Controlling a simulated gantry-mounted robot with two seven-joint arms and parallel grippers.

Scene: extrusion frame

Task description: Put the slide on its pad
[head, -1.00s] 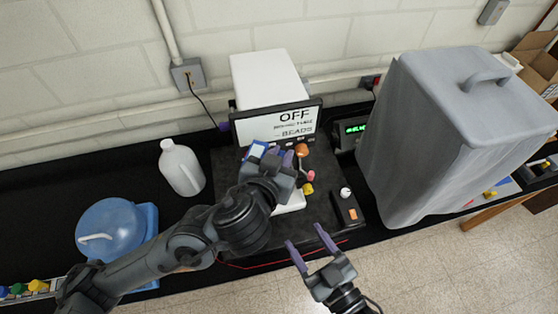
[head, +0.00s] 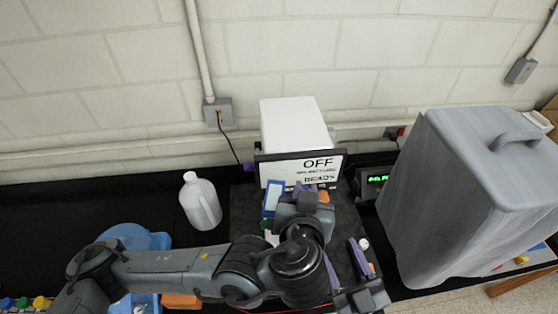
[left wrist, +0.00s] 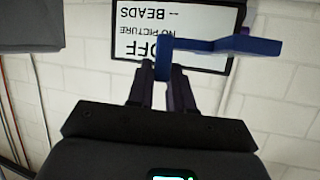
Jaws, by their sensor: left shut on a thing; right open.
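The slide (head: 273,198), a blue frame with a pale centre, is at my left gripper (head: 302,190) in front of the sign screen. In the left wrist view, my left gripper (left wrist: 163,80) is shut on a blue piece of the slide (left wrist: 225,45), which sticks out to the right of the fingers. My right gripper (head: 340,250) is open and empty at the lower right, in front of the dark work area. I cannot make out the pad; my left arm covers much of that area.
The screen (head: 316,167) reading OFF stands before a white box (head: 293,122). A white jug (head: 201,203) and a blue container (head: 135,238) are at left. A large grey covered case (head: 462,190) blocks the right. A green-lit display (head: 376,182) sits between the screen and case.

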